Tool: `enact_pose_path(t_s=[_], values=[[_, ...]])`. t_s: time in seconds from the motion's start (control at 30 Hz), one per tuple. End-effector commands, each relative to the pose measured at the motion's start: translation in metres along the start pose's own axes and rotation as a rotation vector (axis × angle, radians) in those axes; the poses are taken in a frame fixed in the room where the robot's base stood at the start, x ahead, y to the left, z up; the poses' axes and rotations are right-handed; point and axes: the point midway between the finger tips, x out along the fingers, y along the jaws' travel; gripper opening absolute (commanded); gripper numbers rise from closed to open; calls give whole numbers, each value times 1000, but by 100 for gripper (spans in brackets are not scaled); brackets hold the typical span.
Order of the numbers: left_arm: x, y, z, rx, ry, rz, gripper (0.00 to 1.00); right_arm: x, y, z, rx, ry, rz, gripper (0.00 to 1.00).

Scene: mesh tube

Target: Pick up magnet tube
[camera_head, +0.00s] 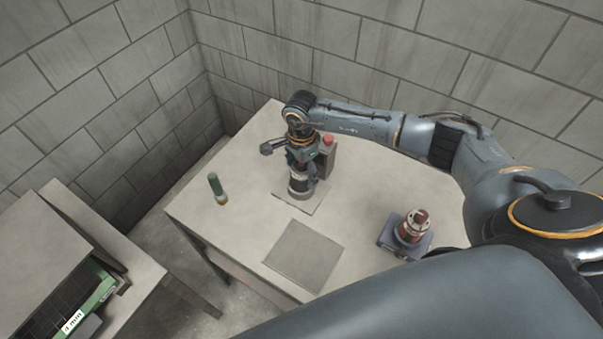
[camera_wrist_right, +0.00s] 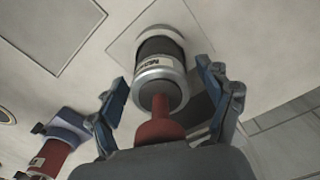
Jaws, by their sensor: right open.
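A silver and dark tube (camera_head: 298,186) with a label band stands on a square plate on the table. In the right wrist view the tube (camera_wrist_right: 159,80) has a red end part (camera_wrist_right: 160,131) nearest the camera. I take it as the magnet tube, though its label is not readable. My right gripper (camera_head: 301,165) is above it, pointing down. In the right wrist view its open fingers (camera_wrist_right: 161,76) are on either side of the tube, with gaps showing. My left gripper is not in view.
A grey box with a red button (camera_head: 328,140) stands close behind the tube. A red and white cylinder (camera_head: 413,226) sits on a blue-grey stand at the right. A flat square plate (camera_head: 303,255) lies bare in front.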

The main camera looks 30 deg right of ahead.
Motion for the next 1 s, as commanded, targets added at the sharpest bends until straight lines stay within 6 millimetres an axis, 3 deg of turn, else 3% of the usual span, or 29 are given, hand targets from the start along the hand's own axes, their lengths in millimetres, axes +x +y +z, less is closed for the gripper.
enact_pose_path(t_s=[0.2, 0.23, 0.57, 1.0], values=[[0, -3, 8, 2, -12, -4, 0, 2, 0, 0, -1, 0, -1, 79], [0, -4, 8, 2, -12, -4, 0, 2, 0, 0, -1, 0, -1, 75], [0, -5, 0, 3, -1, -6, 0, 1, -1, 0, 0, 0, -2, 10], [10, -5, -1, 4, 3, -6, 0, -9, -2, 0, -2, 0, -7, 10]])
